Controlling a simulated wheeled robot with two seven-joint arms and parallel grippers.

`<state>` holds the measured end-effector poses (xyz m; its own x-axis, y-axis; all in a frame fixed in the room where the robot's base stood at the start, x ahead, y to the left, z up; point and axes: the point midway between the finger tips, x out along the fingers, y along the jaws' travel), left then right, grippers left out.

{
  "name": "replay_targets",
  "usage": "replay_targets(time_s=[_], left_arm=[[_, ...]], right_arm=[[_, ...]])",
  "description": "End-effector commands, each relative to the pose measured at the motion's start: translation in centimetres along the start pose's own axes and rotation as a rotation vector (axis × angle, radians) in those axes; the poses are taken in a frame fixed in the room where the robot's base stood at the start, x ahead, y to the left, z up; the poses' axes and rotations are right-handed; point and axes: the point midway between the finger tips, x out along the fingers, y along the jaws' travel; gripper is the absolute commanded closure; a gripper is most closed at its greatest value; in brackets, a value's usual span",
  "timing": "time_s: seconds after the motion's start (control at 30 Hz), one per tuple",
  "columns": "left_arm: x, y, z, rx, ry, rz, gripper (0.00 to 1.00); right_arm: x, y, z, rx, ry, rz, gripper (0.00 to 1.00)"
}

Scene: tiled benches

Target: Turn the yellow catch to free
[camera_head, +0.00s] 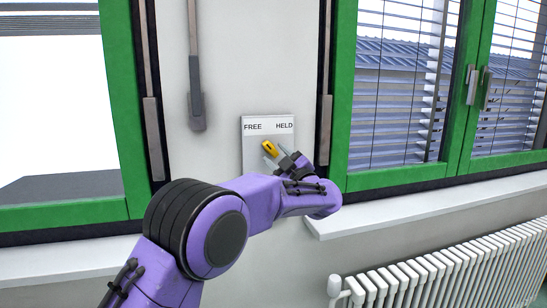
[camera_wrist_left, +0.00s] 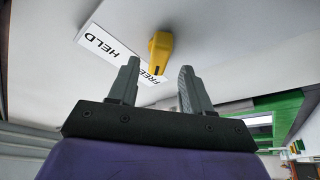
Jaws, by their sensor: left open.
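The yellow catch (camera_head: 267,147) sits on a pale wall plate (camera_head: 253,162), below the printed words FREE (camera_head: 252,127) on the left and HELD (camera_head: 285,126) on the right. In the head view its visible upper end leans left, towards FREE; its lower end is partly hidden by my gripper. My left gripper (camera_head: 275,156) is open just below the catch. In the left wrist view the catch (camera_wrist_left: 160,50) stands beyond the spread, empty fingertips (camera_wrist_left: 158,66), apparently without contact. The label strip there is partly hidden by a finger. My right gripper is out of view.
Green-framed windows (camera_head: 349,120) flank the plate. A grey hanging lever (camera_head: 196,95) is on the wall to the upper left. A white sill (camera_head: 420,209) juts out at right, above a radiator (camera_head: 450,270).

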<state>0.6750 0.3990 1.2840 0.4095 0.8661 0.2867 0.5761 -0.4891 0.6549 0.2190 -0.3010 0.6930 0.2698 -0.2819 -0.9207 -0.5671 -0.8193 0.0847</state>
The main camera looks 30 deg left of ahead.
Motion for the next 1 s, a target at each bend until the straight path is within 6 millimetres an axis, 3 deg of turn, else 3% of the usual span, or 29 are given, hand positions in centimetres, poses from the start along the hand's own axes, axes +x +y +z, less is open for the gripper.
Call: replay_targets(time_s=[0.1,0.33,1.0], left_arm=[[-3.3,-0.3,0.4,-0.001,-0.001,0.005,0.51],[-7.4,-0.2,0.2,-0.001,-0.001,0.002,0.51],[-8.0,0.2,0.2,-0.054,-0.011,0.016,0.51]], right_arm=[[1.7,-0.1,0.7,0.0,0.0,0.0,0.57],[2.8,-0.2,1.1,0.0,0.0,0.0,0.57],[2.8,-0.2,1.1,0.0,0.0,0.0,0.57]])
